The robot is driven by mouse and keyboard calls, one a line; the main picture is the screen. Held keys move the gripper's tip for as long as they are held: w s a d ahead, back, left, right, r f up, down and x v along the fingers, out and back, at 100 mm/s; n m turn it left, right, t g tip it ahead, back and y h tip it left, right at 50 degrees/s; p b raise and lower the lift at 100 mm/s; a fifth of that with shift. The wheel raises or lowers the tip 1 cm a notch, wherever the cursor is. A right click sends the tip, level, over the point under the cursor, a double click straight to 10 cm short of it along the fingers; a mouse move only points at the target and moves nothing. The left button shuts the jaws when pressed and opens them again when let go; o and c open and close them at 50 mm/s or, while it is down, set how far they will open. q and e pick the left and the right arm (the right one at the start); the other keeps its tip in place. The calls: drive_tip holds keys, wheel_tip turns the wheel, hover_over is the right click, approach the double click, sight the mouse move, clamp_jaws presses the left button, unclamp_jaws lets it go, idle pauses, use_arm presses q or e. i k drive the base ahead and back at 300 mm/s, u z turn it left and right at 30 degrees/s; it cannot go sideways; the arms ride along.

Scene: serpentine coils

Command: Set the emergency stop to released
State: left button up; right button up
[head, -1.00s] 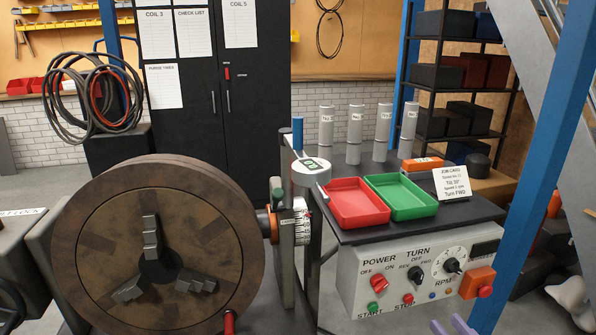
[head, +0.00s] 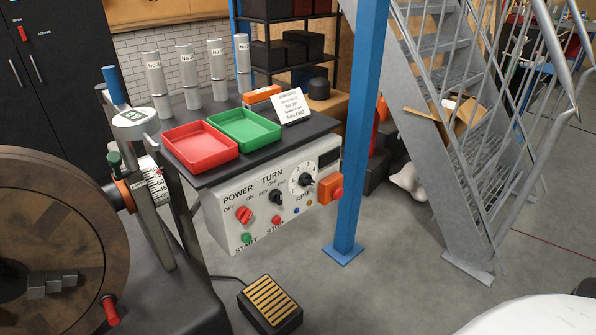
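The emergency stop is a red mushroom button (head: 338,193) on an orange box (head: 327,187) at the right end of the grey control panel (head: 222,228). The blue post stands close beside it on the right. I cannot tell from this view whether the button is pressed in or released. Neither of my grippers is in view.
The panel also has a red power switch (head: 244,215), a turn knob (head: 276,198) and an RPM dial (head: 303,183). A blue post (head: 355,150) stands right of the panel. A foot pedal (head: 270,304) lies on the floor below. Floor is clear right of the pedal.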

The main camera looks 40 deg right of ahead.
sight(337, 192)
drive_tip(key=z, duration=1.1)
drive_tip(key=k, duration=0.15)
drive_tip(key=z, duration=0.4)
drive_tip(key=i, duration=0.3)
drive_tip(key=u, duration=0.15)
